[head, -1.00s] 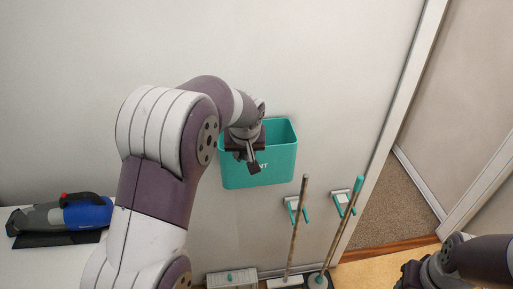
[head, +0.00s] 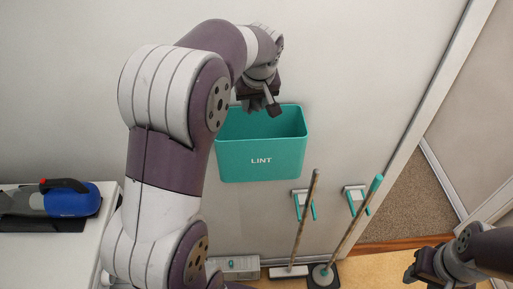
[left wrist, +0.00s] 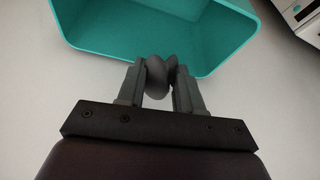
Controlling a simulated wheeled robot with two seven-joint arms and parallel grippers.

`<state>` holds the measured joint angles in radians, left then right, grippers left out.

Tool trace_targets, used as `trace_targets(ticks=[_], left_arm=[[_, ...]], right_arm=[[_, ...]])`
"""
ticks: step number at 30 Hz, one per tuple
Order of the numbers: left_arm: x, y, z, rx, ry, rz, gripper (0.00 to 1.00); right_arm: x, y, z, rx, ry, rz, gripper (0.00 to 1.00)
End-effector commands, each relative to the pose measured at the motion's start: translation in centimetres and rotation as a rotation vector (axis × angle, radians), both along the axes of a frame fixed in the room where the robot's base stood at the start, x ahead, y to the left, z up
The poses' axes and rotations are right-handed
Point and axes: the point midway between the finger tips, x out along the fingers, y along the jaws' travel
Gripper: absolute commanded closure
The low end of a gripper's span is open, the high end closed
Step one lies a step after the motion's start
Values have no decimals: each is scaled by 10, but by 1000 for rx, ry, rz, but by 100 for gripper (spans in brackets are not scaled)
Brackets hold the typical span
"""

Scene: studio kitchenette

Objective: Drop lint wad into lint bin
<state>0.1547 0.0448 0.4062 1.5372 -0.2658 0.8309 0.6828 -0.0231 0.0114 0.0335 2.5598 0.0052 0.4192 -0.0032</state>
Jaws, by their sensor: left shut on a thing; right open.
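The teal lint bin (head: 261,158), marked LINT, is mounted on the wall with its open top facing up. My left gripper (head: 266,106) is over the back part of the bin's opening. In the left wrist view my left gripper (left wrist: 159,82) is shut on the grey, rounded lint wad (left wrist: 158,78). There the wad overlaps the near rim of the bin (left wrist: 215,55) in the picture; its height above the rim is hard to tell. The head view does not show the wad clearly. My right gripper (head: 412,275) is low at the right, empty and away from the bin.
A blue and grey handheld vacuum (head: 60,200) lies on a white surface at left. Below the bin, a broom (head: 305,225) and a mop (head: 355,225) stand by wall clips (head: 303,200). A doorway with brown carpet (head: 405,205) is at right.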

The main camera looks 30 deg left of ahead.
Motion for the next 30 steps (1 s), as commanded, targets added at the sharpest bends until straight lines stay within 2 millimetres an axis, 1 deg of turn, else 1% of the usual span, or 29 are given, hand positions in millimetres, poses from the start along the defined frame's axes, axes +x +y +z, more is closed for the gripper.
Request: trace_targets(ticks=[5,6,8,17,20,22,23,24,25,27,30], left_arm=[[0,0,2,0,-1,0,100],[0,0,2,0,-1,0,55],[0,0,2,0,-1,0,35],[0,0,2,1,-2,0,35],[-3,-3,11,1,-7,0,35],[-8,-7,24,1,-11,-1,35],[-11,-9,41,2,-8,-2,35],[-15,-11,54,1,-7,-2,35],[-18,-13,63,1,-7,-2,35],[-25,-18,86,1,-4,-3,35],[-33,-24,106,0,-5,-1,35]], right_arm=[[0,0,1,0,-1,0,57],[0,0,1,0,-1,0,57],[0,0,1,0,-1,0,57],[0,0,0,0,0,0,57],[0,0,-7,0,-1,0,57],[0,0,-15,0,0,0,57],[0,0,-2,0,1,0,57],[0,0,5,0,0,0,57],[0,0,11,0,0,0,57],[0,0,33,0,-1,0,57],[1,0,50,0,-1,0,57]])
